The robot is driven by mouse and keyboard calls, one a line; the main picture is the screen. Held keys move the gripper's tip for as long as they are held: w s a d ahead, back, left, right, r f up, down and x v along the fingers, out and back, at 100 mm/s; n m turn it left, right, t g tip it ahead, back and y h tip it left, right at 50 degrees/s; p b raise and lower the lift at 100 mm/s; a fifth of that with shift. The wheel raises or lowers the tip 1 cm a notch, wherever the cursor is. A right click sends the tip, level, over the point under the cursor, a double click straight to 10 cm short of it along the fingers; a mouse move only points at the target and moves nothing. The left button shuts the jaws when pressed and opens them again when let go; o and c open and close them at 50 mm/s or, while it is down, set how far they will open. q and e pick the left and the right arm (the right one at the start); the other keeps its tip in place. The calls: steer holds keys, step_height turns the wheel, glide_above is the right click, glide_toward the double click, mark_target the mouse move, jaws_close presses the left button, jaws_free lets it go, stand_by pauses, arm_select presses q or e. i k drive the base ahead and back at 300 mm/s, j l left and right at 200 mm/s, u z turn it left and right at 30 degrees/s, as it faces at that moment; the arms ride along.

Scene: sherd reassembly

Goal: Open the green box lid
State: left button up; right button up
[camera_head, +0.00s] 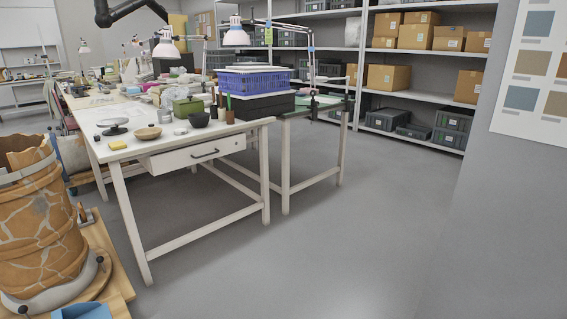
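A small green box (188,108) stands on the white worktable, a little back from its front edge. Its lid looks closed, though it is small at this distance. A dark bowl (199,119) stands just in front of it and hides part of its lower right side. Neither of my grippers shows in the head view.
A large cracked pot (40,225) stands at the left. The grey floor (330,240) ahead and right is clear.

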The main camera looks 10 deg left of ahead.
mark_target(190, 98)
steer(key=i+l+u, duration=0.4)
steer(key=i, duration=0.2)
steer(key=i+l+u, duration=0.35)
steer(key=i, duration=0.25)
